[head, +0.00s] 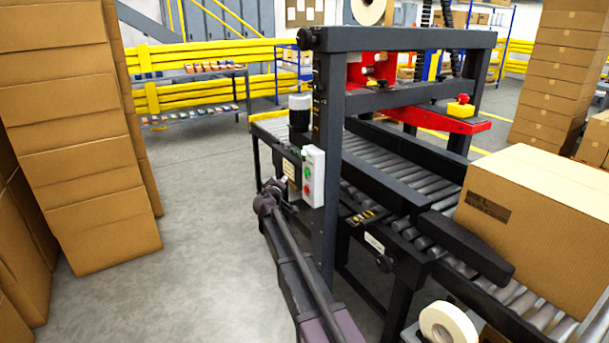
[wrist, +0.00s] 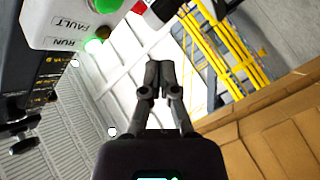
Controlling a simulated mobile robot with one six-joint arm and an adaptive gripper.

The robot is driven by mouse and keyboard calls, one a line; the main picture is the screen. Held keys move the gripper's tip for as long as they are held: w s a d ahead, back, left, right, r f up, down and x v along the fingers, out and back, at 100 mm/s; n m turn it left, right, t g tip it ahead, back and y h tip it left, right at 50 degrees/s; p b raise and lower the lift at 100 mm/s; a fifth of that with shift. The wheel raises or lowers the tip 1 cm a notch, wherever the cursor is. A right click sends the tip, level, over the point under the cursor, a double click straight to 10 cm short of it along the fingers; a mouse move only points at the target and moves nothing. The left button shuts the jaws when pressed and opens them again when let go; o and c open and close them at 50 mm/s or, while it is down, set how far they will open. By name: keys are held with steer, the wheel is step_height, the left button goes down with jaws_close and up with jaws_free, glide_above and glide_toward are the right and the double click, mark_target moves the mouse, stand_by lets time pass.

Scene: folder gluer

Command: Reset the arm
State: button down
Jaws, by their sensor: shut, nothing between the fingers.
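My gripper (head: 272,186) is in the head view at the end of my arm, beside the machine's near post and just left of the control box. In the wrist view my gripper (wrist: 159,72) points away with its fingers together and nothing between them. The white control box (head: 313,176) on the post has a green and a red button. The control box (wrist: 75,22) also shows at the top left of the wrist view, with FAULT and RUN labels and a bright green light by RUN. The fingers appear apart from it.
A carton (head: 540,215) sits on the roller conveyor (head: 400,170) at the right. The machine's dark frame (head: 328,130) stands close to my arm. Tall carton stacks (head: 80,150) stand at the left. Open grey floor (head: 195,240) lies between them and the machine.

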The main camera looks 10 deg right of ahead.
stand_by(0.4)
steer(key=s+d+f+m+g, duration=0.2)
steer(key=s+d+f+g, duration=0.15)
steer(key=s, duration=0.45)
steer(key=s+d+f+m+g+y, duration=0.1)
steer(key=s+d+f+m+g, duration=0.2)
steer(key=s, duration=0.5)
steer(key=s+d+f+g, duration=0.25)
steer(key=s+f, duration=0.25)
steer(key=s, duration=0.3)
steer(key=s+a+f+g+y, duration=0.3)
steer(key=s, duration=0.7)
steer(key=s+a+f+g+y, duration=0.3)
steer(key=s, duration=0.7)
step_height(320, 180, up, 30)
steer(key=p, duration=2.9)
steer(key=shift+a+f+y, duration=0.15)
steer(key=shift+a+y, duration=0.05)
steer(key=shift+y, duration=0.1)
steer(key=shift+d, duration=0.1)
